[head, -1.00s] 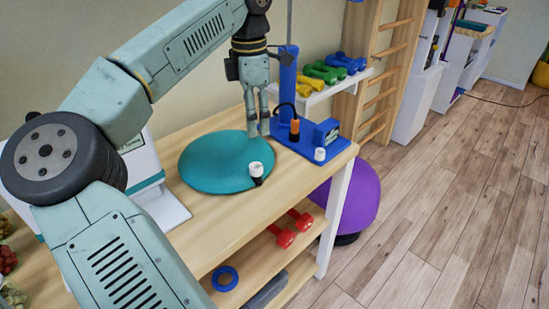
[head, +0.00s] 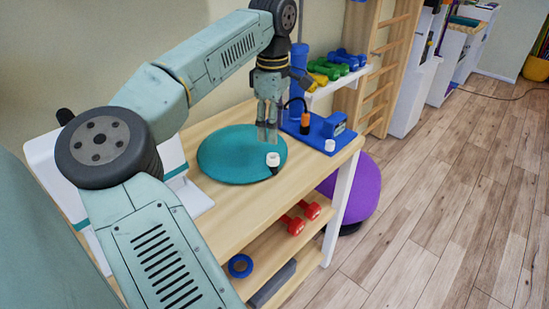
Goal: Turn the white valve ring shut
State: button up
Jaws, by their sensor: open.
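Two small white pieces are in the head view, and I cannot tell surely which is the valve ring. One white piece (head: 329,145) sits at the front corner of a blue base (head: 316,131). The other is a white top (head: 272,158) on a short dark body, standing at the front edge of a teal round cushion (head: 228,160). My gripper (head: 267,138) points down, open and empty. In the picture its fingertips are just above the dark-bodied piece and left of the blue base. I cannot tell their height; no contact shows.
The blue base carries a blue column (head: 299,62), an orange-and-black piece with a cable (head: 305,122) and a box-like block. Dumbbells lie on a white shelf (head: 325,88) behind. The wooden table top (head: 240,210) is clear at the front. A purple ball (head: 360,195) stands right of the table.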

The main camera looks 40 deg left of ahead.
aim_at(273, 159)
notch_tip(273, 159, down, 9)
jog(key=b, duration=0.7)
jog(key=shift+r, duration=0.2)
jog(key=shift+c, duration=0.4)
grip_shut()
